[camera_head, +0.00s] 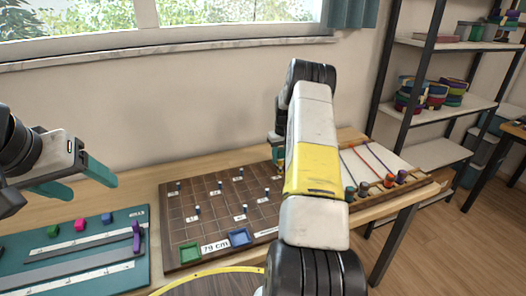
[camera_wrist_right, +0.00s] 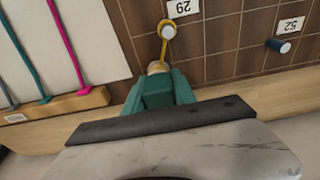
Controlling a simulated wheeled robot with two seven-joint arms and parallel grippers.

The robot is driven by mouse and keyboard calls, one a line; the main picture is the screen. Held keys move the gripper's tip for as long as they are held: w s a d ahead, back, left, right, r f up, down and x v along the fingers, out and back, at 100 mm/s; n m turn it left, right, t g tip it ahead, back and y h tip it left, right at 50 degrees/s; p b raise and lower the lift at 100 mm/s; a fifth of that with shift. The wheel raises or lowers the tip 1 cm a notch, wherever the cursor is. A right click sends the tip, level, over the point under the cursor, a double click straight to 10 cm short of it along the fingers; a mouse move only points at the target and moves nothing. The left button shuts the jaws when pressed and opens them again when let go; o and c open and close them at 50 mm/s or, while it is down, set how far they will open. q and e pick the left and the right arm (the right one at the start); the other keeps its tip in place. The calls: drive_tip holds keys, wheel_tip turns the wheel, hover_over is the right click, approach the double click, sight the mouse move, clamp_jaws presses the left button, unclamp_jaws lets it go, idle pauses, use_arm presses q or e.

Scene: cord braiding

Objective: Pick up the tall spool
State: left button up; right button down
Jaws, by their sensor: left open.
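My left gripper (camera_head: 78,180) is open and empty, above the teal board at the left. My right gripper (camera_wrist_right: 160,80) is mostly hidden behind my own arm in the head view. In the right wrist view its teal fingers are closed around a small pale and yellow spool (camera_wrist_right: 157,67). A yellow cord (camera_wrist_right: 163,50) runs from it to a white-topped peg (camera_wrist_right: 168,31) by the 29 label. Spools stand on the rack at the right, including an orange one (camera_head: 389,181) and a purple one (camera_head: 402,176). I cannot tell which is the tall spool.
The brown pegboard (camera_head: 180,222) carries several pegs, labels, and green (camera_head: 190,252) and blue (camera_head: 239,237) trays. The teal board (camera_head: 112,283) holds rulers, small coloured blocks and an upright purple piece (camera_head: 137,237). Shelves (camera_head: 450,103) stand at the right. Bare table lies behind the boards.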

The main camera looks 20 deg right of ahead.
sight(280, 148)
idle(0.3)
drive_tip(key=shift+r, duration=0.6)
drive_tip(key=shift+s+a+r, duration=0.15)
drive_tip(key=shift+s+r, duration=0.05)
drive_tip(key=shift+r, duration=0.45)
drive_tip(key=shift+s+a+r, duration=0.1)
drive_tip(key=shift+s+r, duration=0.1)
drive_tip(key=shift+r, duration=0.4)
drive_tip(key=s+a, duration=0.2)
drive_tip(key=s, duration=0.2)
drive_tip(key=s+a+r, duration=0.1)
drive_tip(key=s+a, duration=0.2)
drive_tip(key=s, duration=0.1)
drive_tip(key=s+a, duration=0.2)
drive_tip(key=s, duration=0.3)
drive_tip(key=shift+a+r, duration=0.15)
drive_tip(key=shift+a, duration=0.1)
drive_tip(key=shift+w+d, duration=0.1)
drive_tip(key=shift+w+d, duration=1.3)
drive_tip(key=shift+w, duration=0.95)
drive_tip(key=shift+w+d, duration=1.3)
drive_tip(key=shift+w, duration=0.95)
drive_tip(key=shift+w+d, duration=1.3)
drive_tip(key=shift+w, duration=0.95)
drive_tip(key=shift+f, duration=0.3)
